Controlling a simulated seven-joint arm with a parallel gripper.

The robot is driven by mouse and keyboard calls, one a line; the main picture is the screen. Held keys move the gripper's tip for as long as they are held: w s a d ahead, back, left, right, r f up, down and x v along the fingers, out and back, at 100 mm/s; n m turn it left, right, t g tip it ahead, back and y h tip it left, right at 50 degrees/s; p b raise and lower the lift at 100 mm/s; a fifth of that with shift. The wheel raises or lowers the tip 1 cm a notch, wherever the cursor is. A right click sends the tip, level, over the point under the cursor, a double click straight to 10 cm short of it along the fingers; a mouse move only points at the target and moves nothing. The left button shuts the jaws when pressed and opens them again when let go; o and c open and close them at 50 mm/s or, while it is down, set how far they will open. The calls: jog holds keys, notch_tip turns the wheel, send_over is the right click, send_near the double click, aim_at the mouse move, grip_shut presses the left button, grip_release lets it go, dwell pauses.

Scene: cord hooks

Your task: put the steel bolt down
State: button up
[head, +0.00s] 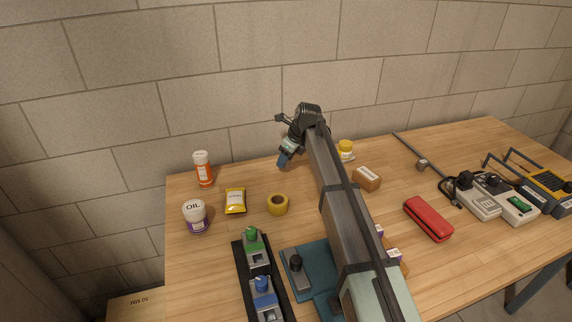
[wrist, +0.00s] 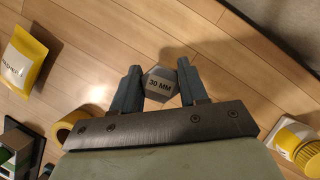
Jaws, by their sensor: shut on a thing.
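The steel bolt (wrist: 160,84) shows in the wrist view as a grey hex head marked "30 MM". My gripper (wrist: 157,86) is shut on it, with one blue-grey finger on each side of the head. In the head view my gripper (head: 283,161) is over the back part of the wooden table (head: 225,270), near the wall. The bolt is hidden in the head view. The bolt's shank below the head is hidden, and I cannot tell whether it touches the table.
A yellow tape roll (head: 277,204), a yellow packet (head: 235,200), an oil tub (head: 195,215) and an orange bottle (head: 203,169) stand to the left. A yellow-lidded jar (head: 346,150) and a brown box (head: 367,179) are to the right. The table's back edge is close.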

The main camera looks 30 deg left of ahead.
notch_tip(320, 180, up, 6)
jog(key=shift+r, duration=0.2)
jog(key=w+d+r+m+t, duration=0.1)
jog(key=w+d+r, duration=0.1)
jog(key=w+d, duration=0.45)
jog(key=w+d+r+m, duration=0.1)
jog(key=w+d+r, duration=0.15)
jog(key=d, duration=0.75)
send_over(362, 171)
jog(key=d, duration=0.2)
notch_tip(362, 171, down, 9)
jog(key=shift+a+r, duration=0.1)
jog(key=o, duration=1.1)
jog(key=v, duration=1.2)
jog(key=shift+a+r, duration=0.1)
